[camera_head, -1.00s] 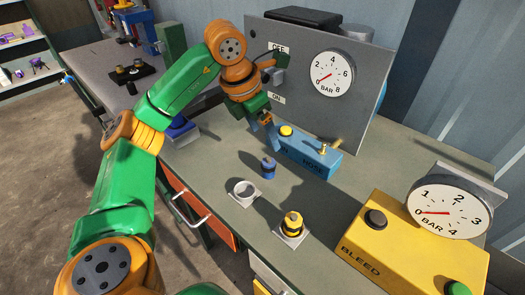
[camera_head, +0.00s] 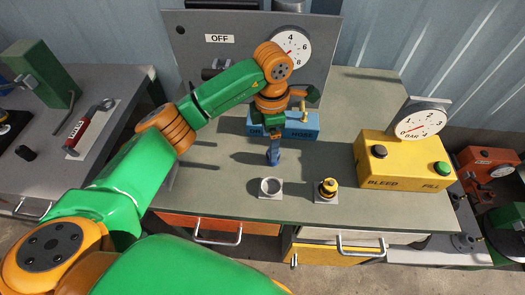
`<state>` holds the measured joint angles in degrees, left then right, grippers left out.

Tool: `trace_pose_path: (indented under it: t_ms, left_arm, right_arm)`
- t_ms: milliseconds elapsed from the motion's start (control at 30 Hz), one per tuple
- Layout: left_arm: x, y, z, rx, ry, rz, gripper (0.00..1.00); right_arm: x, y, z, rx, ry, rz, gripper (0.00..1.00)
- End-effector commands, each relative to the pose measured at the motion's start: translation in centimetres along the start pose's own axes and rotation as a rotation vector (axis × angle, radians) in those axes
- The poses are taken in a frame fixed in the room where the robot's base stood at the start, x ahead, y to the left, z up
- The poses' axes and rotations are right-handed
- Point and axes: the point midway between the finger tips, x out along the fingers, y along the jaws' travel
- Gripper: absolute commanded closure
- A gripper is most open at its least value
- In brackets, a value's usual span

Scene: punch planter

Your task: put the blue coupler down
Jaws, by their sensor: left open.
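The small blue coupler (camera_head: 273,158) is on the grey bench, just behind a round grey cup on a pale square plate (camera_head: 270,187). My left gripper (camera_head: 273,142) points down at the coupler from above. Its jaws are open and its fingertips overlap the coupler's top in the picture. I cannot tell whether they touch it, and the coupler's upper part is partly hidden. My right gripper is not in view.
A blue hose block (camera_head: 300,125) stands behind the gripper, before a grey panel (camera_head: 190,52) with a gauge. A yellow-and-black coupler (camera_head: 327,189) sits on a plate to the right. A yellow bleed/fill box (camera_head: 398,165) stands further right. The bench's left part is clear.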

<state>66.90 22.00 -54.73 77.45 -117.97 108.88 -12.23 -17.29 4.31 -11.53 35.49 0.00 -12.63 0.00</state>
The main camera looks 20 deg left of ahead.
Motion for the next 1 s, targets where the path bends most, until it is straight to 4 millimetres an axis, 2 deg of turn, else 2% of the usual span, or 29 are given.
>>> trace_pose_path:
  t_ms: [167,300,533,567,833,867,1000]
  left_arm:
    - [2.9,0.0,0.4,-0.002,0.003,-0.006,0.16]
    - [5.4,0.2,0.5,-0.003,0.000,-0.001,0.16]
    - [5.8,0.3,0.5,-0.003,-0.001,0.002,0.16]
    - [5.8,0.3,0.5,-0.003,-0.001,0.002,0.21]
    - [5.8,0.3,0.5,-0.004,-0.001,0.002,0.94]
    - [5.8,0.3,0.5,-0.004,-0.001,0.002,1.00]
    - [5.8,0.3,0.5,-0.004,-0.002,0.002,1.00]
  right_arm:
    - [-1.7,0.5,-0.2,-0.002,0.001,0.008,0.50]
    - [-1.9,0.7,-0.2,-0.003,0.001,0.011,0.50]
    - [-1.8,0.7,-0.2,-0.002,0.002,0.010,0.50]
    - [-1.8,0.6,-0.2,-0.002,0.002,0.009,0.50]
    - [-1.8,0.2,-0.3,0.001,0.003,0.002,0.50]
    - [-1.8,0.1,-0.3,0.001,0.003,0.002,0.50]
    - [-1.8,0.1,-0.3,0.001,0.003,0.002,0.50]
